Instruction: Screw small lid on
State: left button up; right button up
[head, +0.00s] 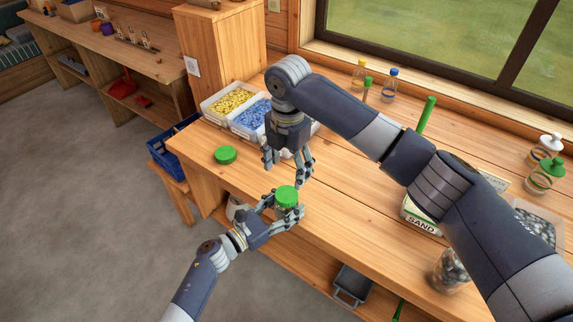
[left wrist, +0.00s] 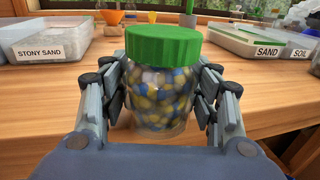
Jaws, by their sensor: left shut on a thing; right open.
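A clear jar (left wrist: 160,98) of blue and yellow beads stands upright between the fingers of my left gripper (left wrist: 163,110). A green lid (left wrist: 163,46) sits level on its mouth; I cannot tell how tightly it is screwed. In the head view this lid (head: 287,195) hides most of the jar, and my left gripper (head: 283,210) is shut around the jar near the table's front edge. My right gripper (head: 287,166) is open and empty, pointing down just above and behind the lid, apart from it. Another green lid (head: 225,155) lies flat on the table to the left.
Trays of yellow (head: 230,102) and blue (head: 251,117) pieces stand behind my right gripper. A SAND box (head: 421,222) and a jar of dark stones (head: 450,271) stand to the right. Small bottles (head: 389,87) line the window side. The wooden table (head: 340,205) is clear right of the held jar.

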aim_at(287, 194)
jog(key=shift+n, duration=0.3)
notch_tip(287, 194, down, 9)
jog(key=shift+r, duration=0.15)
jog(key=shift+c, duration=0.2)
jog(key=shift+r, duration=0.1)
jog(key=c, duration=0.9)
jog(key=m, duration=0.2)
jog(key=shift+a+m, duration=0.1)
jog(key=shift+m, duration=0.3)
jog(key=m, duration=1.5)
jog(key=shift+m, duration=5)
jog(key=o, duration=0.9)
